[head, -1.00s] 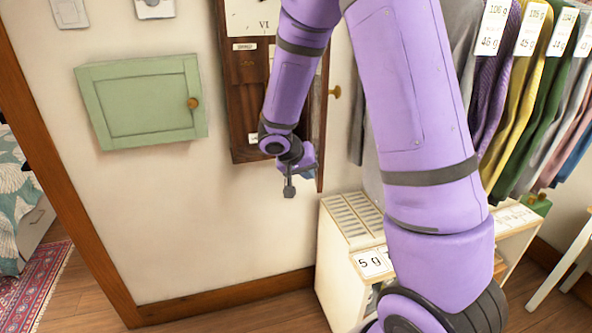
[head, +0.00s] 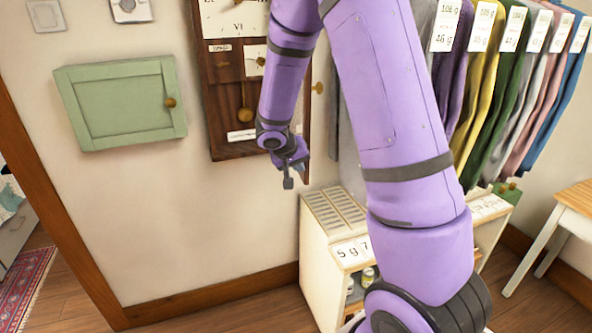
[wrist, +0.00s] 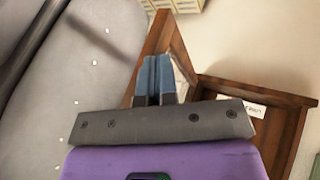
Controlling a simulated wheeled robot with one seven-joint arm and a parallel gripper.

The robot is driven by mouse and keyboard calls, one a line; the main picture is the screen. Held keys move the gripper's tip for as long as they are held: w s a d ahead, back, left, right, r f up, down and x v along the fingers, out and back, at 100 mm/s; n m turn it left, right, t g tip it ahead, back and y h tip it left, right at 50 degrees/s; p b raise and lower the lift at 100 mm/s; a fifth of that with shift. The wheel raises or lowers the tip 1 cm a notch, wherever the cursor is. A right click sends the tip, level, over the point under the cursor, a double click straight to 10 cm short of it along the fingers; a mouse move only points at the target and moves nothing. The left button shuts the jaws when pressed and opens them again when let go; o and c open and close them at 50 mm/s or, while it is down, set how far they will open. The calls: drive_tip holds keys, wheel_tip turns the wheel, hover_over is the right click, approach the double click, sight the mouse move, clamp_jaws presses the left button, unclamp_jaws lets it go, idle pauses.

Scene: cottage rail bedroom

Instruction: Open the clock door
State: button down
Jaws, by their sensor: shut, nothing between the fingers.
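The wall clock (head: 219,118) has a dark wooden case, with its dial at the top and a brass pendulum (head: 245,116) visible inside. Its door (head: 306,112) stands open at the right side, seen nearly edge-on, with a brass knob (head: 318,88). My arm hides part of the door and case. In the wrist view the angled wooden door (wrist: 150,48) is beyond the fingers and the case (wrist: 288,112) is to the right. My gripper (head: 288,183) is shut and empty, low by the door's lower end. Its fingers (wrist: 155,70) show together; I cannot tell whether they touch the door.
A green wall cabinet (head: 122,103) hangs left of the clock. A white shelf unit (head: 325,240) stands below right. Hanging clothes (head: 490,95) fill the upper right, with a small table (head: 570,205) beside them.

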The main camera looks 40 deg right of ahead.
drive_tip(key=s+d, duration=0.3)
drive_tip(key=d, duration=0.4)
drive_tip(key=shift+d, duration=0.2)
drive_tip(key=shift+a, duration=0.1)
